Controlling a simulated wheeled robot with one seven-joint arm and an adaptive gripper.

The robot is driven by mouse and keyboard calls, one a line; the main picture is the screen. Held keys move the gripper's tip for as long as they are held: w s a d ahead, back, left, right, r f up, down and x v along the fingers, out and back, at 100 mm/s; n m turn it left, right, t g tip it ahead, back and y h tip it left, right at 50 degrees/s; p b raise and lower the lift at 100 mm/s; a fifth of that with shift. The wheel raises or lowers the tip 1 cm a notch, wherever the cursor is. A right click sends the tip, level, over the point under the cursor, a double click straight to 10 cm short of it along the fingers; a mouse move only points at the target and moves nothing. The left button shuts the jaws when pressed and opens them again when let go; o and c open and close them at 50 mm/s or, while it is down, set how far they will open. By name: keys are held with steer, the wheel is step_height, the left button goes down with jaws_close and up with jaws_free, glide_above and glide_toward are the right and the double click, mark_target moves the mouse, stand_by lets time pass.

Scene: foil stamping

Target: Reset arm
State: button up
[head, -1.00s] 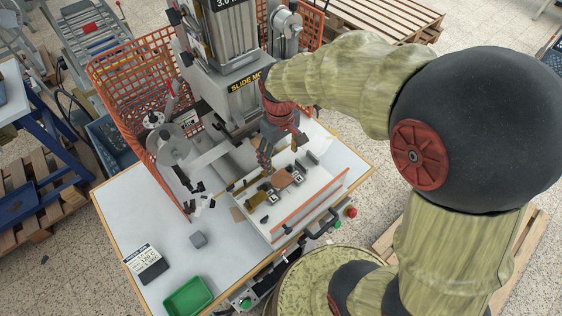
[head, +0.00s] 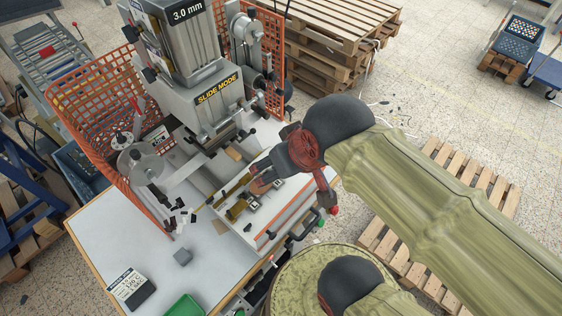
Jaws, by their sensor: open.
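My gripper (head: 262,181) is at the end of my bent arm, over the right part of the white worktable (head: 215,265). Its dark fingers are small in the picture and point down and left, above the white slide tray (head: 262,238) of the stamping press. They are open, and I see nothing held between them. My wrist and forearm come in from the right and hide part of the tray and the table's right side. The press (head: 215,95), labelled "SLIDE MODE", stands just behind and left of the gripper.
An orange mesh guard (head: 95,110) stands around the press. Stacked pallets (head: 325,45) stand behind.

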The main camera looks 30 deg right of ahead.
step_height(320, 180, down, 16)
steer(key=b, duration=1.5)
steer(key=shift+r+b, duration=0.25)
steer(key=shift+b, duration=0.05)
